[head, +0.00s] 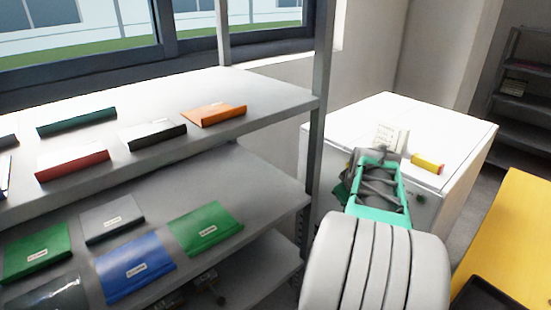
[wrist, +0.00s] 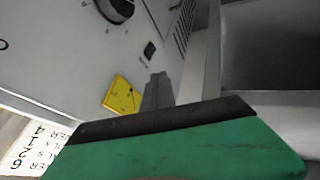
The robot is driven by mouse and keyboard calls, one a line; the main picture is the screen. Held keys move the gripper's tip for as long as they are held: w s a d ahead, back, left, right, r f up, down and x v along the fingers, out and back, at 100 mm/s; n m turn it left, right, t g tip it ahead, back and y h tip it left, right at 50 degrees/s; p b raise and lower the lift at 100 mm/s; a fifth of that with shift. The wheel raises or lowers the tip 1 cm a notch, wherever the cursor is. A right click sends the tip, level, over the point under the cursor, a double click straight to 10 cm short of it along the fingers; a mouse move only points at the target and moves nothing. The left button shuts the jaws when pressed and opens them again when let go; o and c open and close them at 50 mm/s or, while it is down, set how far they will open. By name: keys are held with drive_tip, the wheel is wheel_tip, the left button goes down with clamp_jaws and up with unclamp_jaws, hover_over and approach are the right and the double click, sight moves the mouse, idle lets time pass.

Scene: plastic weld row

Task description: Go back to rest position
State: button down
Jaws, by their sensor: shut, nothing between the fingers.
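My gripper (head: 378,180) shows in the head view at the end of my grey ridged arm, in front of the white cabinet. It is shut and nothing is held in it. Its teal frame hides part of the cabinet's front, and its fingertips are hard to make out there. In the wrist view, a green part with a black edge fills the bottom, and a narrow grey shape (wrist: 157,92) that looks like the closed fingers stands above it, near the cabinet's grey face.
A shelf unit (head: 270,95) with several coloured binders stands at left, close to my arm. The white cabinet (head: 350,115) carries a yellow-and-red cylinder (head: 428,163) and a small white card (head: 391,136). A yellow table (head: 510,235) is at right. A dark shelf rack (head: 520,105) stands behind.

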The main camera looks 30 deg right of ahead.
drive_tip(key=s+a+f+m+g+y, duration=0.4)
drive_tip(key=s+a+f+m, duration=0.6)
drive_tip(key=a, duration=0.4)
drive_tip(key=w+a+r+n, duration=0.1)
drive_tip(key=a+r+n, duration=0.1)
drive_tip(key=a, duration=0.6)
drive_tip(key=w+a+r+n+t, duration=0.1)
drive_tip(key=a+n, duration=0.3)
drive_tip(key=a, duration=0.5)
drive_tip(key=w+a+r+n, duration=0.2)
drive_tip(key=a+n, duration=0.2)
drive_tip(key=a, duration=0.5)
drive_tip(key=shift+w+r+t+y, duration=0.2)
drive_tip(key=shift+r+t+y, duration=0.1)
drive_tip(key=shift+r+t, duration=0.1)
